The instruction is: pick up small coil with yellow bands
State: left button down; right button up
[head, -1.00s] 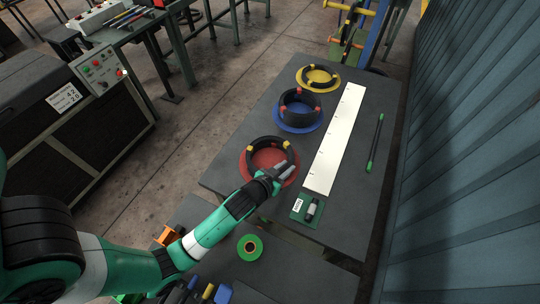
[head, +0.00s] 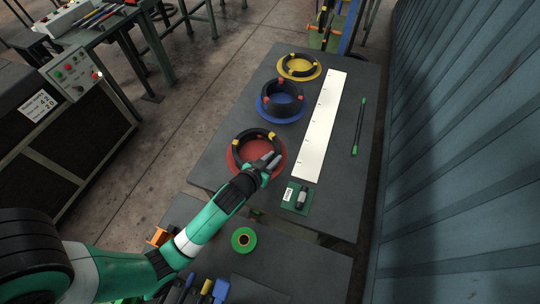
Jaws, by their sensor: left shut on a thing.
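A black coil with yellow bands (head: 238,144) is at the red round plate (head: 236,170), nearest on the dark table. My left gripper (head: 269,161) is shut on the near right side of this coil. The fingers cover part of its rim, and I cannot tell whether it is clear of the plate. A taller black coil with red bands (head: 283,99) sits on the blue plate (head: 265,116). A third low black coil with yellow bands (head: 292,55) lies on the yellow plate (head: 301,77) at the far end. My right gripper is not visible.
A long white strip (head: 322,125) lies right of the plates. A green-ended rod (head: 358,128) lies farther right. A green card with a small cylinder (head: 297,197) is at the near edge. A green tape roll (head: 243,240) lies on the lower bench. A corrugated wall (head: 450,150) stands at right.

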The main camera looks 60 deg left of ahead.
pick_arm(q)
notch_tip(320, 180, up, 3)
jog(key=shift+r+p, duration=0.1)
jog(key=shift+p, duration=0.5)
jog(key=d+r+p, duration=0.9)
jog(key=d+p, duration=0.4)
jog(key=d, duration=0.1)
jog(key=shift+r, duration=0.2)
